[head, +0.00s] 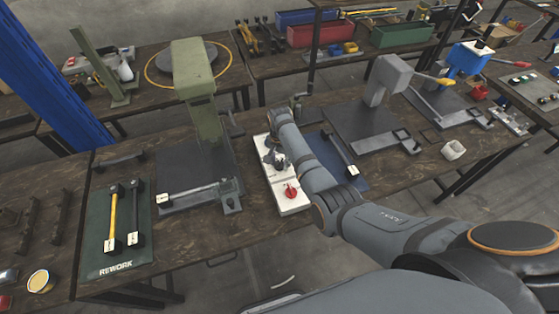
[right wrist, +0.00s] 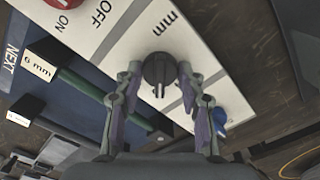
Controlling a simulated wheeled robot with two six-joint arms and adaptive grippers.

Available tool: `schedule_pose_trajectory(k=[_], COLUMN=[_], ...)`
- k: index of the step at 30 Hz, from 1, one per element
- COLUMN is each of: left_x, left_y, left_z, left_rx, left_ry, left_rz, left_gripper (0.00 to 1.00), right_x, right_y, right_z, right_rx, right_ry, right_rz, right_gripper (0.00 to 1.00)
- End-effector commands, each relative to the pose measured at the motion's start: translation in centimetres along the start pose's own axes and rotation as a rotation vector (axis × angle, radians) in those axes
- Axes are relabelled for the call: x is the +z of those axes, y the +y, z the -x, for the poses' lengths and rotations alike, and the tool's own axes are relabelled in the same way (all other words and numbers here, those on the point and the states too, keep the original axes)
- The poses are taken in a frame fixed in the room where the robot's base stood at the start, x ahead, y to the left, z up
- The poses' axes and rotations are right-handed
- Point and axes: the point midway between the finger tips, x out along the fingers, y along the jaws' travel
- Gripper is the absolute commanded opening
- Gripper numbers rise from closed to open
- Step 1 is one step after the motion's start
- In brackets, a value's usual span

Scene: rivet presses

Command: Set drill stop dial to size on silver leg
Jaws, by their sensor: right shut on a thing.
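A white panel (head: 291,208) stands on the bench with a red knob (head: 291,191) at its near end. My right gripper (head: 275,158) is over the panel's far half. In the right wrist view, my right gripper (right wrist: 159,72) is shut on a dark dial (right wrist: 158,69), one finger on each side. The dial's pale mark points down in that view; "mm" is printed beside it, other scale figures are not readable. A bar (right wrist: 88,90) with a "6 mm" tag (right wrist: 39,67) lies on the blue NEXT mat beside the panel. My left gripper is out of view.
A green press (head: 196,90) stands left of the panel, a grey press (head: 384,82) to the right. A REWORK mat (head: 101,258) holds a yellow and a dark tagged bar. A white cup (head: 453,150) stands at right.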

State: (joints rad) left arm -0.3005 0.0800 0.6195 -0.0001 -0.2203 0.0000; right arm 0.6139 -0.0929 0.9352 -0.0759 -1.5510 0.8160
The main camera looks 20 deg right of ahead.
Motion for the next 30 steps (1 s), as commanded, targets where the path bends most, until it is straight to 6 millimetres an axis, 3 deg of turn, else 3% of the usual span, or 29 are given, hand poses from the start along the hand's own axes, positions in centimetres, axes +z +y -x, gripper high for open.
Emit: schedule_pose_trajectory(k=[12,30], left_x=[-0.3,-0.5], left_y=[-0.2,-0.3], left_z=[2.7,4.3], left_rx=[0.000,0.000], left_ry=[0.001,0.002], left_rz=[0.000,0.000], left_gripper=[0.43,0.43], right_x=[0.0,0.0], right_y=[0.0,0.0], right_z=[0.4,0.1], right_rx=[0.001,0.000], right_ry=[0.000,0.000], right_rz=[0.341,0.748], right_gripper=[0.08,0.08])
